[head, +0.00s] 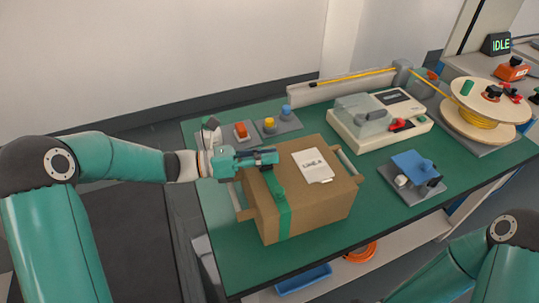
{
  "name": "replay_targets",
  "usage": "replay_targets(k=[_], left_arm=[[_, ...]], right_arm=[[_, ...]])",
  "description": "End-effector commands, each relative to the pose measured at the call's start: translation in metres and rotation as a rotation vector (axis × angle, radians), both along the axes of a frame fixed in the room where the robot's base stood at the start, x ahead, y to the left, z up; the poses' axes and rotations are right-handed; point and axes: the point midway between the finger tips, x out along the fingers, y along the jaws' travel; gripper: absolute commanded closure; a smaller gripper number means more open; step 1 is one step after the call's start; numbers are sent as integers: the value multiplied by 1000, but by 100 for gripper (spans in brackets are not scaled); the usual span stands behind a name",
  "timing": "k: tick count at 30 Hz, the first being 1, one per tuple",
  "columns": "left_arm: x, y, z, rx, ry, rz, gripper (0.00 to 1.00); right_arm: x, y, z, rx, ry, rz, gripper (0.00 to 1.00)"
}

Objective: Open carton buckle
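A brown cardboard carton (325,205) stands on the green table, with a white label (313,166) on its top. A green strap (284,222) runs over the top's left part and down the front face. A darker green piece on the strap near the top front edge looks like the buckle (276,187); its latch is too small to make out. My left gripper (266,156) reaches in from the left, over the carton's back left top edge beside the strap. Its fingers point right; their gap and any contact are unclear. My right gripper is out of view; only its arm shows at bottom right.
Behind the carton stand red, yellow and blue knobs (268,123) on grey plates. A beige machine (378,120), a blue clamp fixture (411,168) and a cable spool (484,105) stand to the right. The table (345,243) is clear in front right of the carton.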

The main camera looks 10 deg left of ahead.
Motion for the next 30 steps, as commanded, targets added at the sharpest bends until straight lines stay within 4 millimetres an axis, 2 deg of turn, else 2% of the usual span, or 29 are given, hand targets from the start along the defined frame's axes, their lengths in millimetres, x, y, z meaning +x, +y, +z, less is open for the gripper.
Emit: replay_targets(k=[1, 5, 6, 14, 19, 23, 30], left_arm=[[1, 1, 1, -1, -4, 3, 80], [1, 1, 1, -1, -2, 2, 59], [1, 1, 1, -1, -2, 2, 57], [0, 0, 0, 0, -1, 0, 57], [-3, 9, 1, -1, -1, 2, 57], [-9, 28, 0, 0, -1, 5, 57], [-27, 74, 0, 0, -2, 7, 57]], right_arm=[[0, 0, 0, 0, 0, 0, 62], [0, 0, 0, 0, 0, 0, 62], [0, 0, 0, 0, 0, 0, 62], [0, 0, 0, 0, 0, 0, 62], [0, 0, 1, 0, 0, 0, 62], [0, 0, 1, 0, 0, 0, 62], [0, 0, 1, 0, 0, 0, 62]])
